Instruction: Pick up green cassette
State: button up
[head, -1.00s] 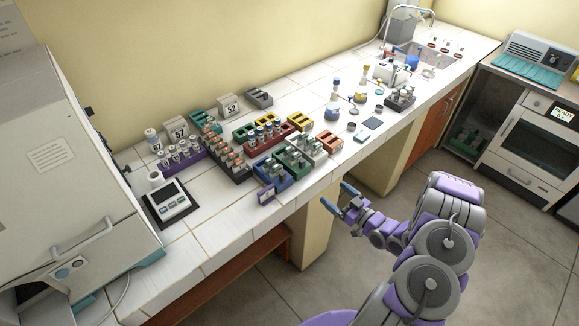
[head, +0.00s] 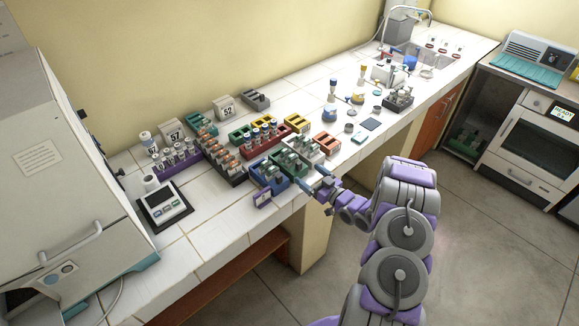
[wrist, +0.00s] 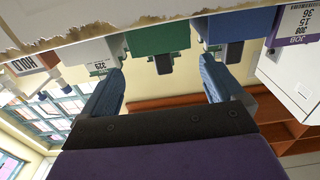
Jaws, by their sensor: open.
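The green cassette (head: 284,158) sits near the counter's front edge, between a blue rack (head: 268,183) and a white rack. Grey-capped items stand in it. In the wrist view, a green block (wrist: 157,38) that appears to be the cassette shows between the tips of my open gripper (wrist: 161,68), and the picture is upside down there. In the head view, my gripper (head: 316,180) is at the counter's front edge, just to the right of the cassette. The fingers are blue and hold nothing. I cannot tell whether they touch the cassette.
A scale (head: 164,205) is at the left. The front tiles by the scale are clear.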

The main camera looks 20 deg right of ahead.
aim_at(301, 168)
jog(key=x, duration=0.3)
jog(key=shift+w+a+b, duration=0.2)
jog(key=shift+w+b, duration=0.15)
jog(key=shift+b, duration=0.05)
jog(key=shift+w+a+r, duration=0.1)
jog(key=shift+w+a, duration=0.25)
jog(key=shift+w, duration=0.05)
jog(key=shift+d, duration=0.35)
jog(key=c, duration=0.4)
jog(key=shift+a, duration=0.25)
jog(key=c, duration=0.5)
